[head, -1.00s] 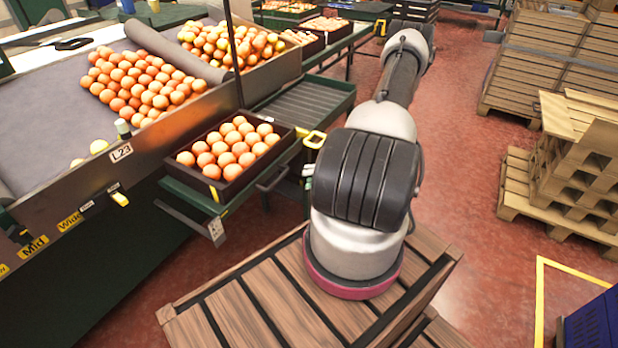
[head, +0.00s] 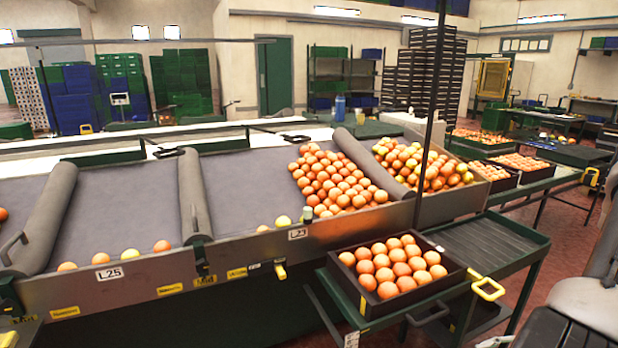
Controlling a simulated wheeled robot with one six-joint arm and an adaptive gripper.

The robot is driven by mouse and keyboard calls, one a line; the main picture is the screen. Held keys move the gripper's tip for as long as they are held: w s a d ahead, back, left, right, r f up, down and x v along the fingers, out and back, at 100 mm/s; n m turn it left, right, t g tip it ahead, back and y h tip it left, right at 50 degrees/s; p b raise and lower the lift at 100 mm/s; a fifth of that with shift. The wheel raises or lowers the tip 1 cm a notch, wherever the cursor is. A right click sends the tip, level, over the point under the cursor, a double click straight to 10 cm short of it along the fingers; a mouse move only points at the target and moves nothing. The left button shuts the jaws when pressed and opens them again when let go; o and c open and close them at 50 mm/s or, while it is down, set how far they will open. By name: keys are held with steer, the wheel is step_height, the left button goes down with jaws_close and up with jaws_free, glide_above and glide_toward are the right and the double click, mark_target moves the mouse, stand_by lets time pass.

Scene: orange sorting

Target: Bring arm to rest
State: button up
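My arm shows only in part, at the right edge of the head view, as pale grey joint housings (head: 592,302) and a dark ribbed section (head: 550,332) at the lower right corner. The rest of the arm is cut off by the frame. My gripper cannot be made out, so its fingers and anything in them are hidden from me. A dark crate (head: 372,306) full of oranges (head: 392,262) sits on a green stand left of the arm.
A sorting line (head: 130,285) with grey bays and loose oranges (head: 335,180) runs across the left and middle. An empty roller shelf (head: 485,240) lies beside the crate. More fruit crates (head: 520,165) stand along the right. Red floor (head: 575,215) shows at the right.

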step_height(320, 180, up, 21)
steer(key=s+n+g+h, duration=0.3)
steer(key=n+g+h, duration=0.3)
steer(key=h, duration=0.2)
steer(key=a+r+n+t+h, duration=0.2)
steer(key=a+r+n+t, duration=0.1)
steer(key=r, duration=0.5)
steer(key=a+r+n+t+h, duration=0.2)
steer(key=a+r+n+t, duration=0.2)
steer(key=r, duration=0.4)
steer(key=shift+s+a+r+h, duration=0.2)
steer(key=shift+s+a+h, duration=0.1)
steer(key=shift+a, duration=0.5)
